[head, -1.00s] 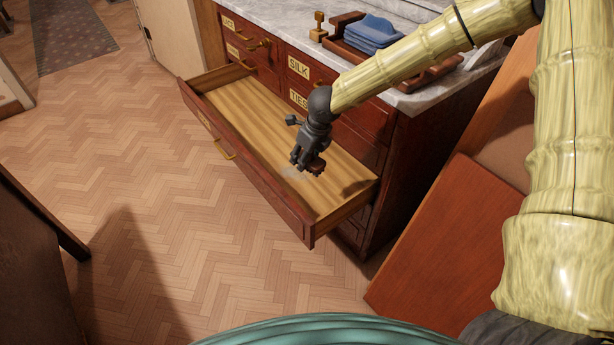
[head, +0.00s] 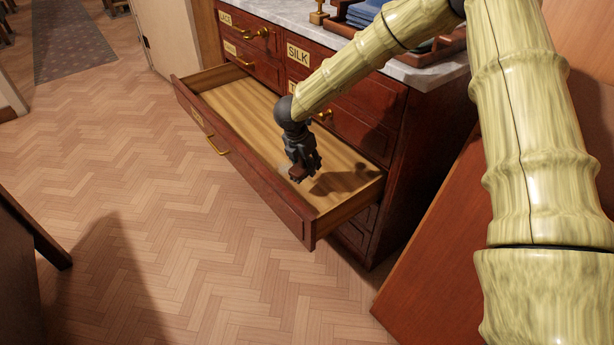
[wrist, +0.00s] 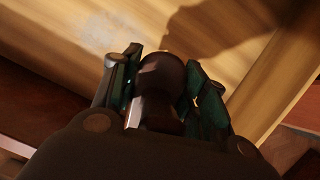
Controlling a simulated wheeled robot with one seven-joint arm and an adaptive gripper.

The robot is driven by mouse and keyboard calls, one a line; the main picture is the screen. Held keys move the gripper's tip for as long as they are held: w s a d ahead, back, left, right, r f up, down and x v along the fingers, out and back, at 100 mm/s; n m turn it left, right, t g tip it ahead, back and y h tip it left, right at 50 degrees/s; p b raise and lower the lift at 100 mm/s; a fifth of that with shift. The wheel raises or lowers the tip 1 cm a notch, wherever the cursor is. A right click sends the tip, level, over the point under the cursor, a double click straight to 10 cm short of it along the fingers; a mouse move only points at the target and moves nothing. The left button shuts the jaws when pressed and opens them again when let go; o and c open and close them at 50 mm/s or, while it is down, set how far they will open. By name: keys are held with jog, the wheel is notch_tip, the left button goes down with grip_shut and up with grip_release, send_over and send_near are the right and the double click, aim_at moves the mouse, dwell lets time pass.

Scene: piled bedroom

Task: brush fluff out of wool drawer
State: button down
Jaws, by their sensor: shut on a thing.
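The wool drawer (head: 240,105) is pulled open, with a bare wooden floor and a dark red front with a brass handle. My gripper (head: 303,168) is inside the drawer's outline, toward its right end, pointing down. It is shut on a dark reddish-brown brush (head: 297,174), which shows between the fingers in the wrist view (wrist: 162,85). The brush's bristles are hidden, and I cannot tell if it touches the drawer floor. A faint pale grey patch of fluff (wrist: 98,36) lies on the drawer floor at upper left in the wrist view. In the head view the gripper partly covers it.
The dresser (head: 425,135) stands behind the drawer, with closed labelled drawers above. Its marble top (head: 425,75) holds a tray of folded blue cloth (head: 368,12). A reddish-brown panel (head: 430,245) leans at the right. The herringbone floor (head: 150,200) is clear in front.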

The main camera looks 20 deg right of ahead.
jog(key=f+m, duration=0.1)
jog(key=w+f+m+b, duration=0.1)
jog(key=shift+d+m+g, duration=0.2)
jog(key=shift+m+g, duration=0.2)
jog(key=shift+w, duration=0.1)
jog(key=shift+r, duration=0.1)
jog(key=shift+d+f, duration=0.1)
jog(key=shift+f, duration=0.25)
notch_tip(320, 180, down, 4)
jog(key=shift+r+b, duration=0.1)
jog(key=shift+b, duration=0.4)
jog(key=w+a, duration=0.2)
jog(key=w, duration=0.3)
jog(key=w+a, duration=0.2)
jog(key=w, duration=0.3)
jog(key=w+a, duration=0.2)
jog(key=w, duration=0.4)
jog(key=shift+w+r+p, duration=0.1)
jog(key=shift+r+p, duration=0.05)
jog(key=shift+p, duration=0.25)
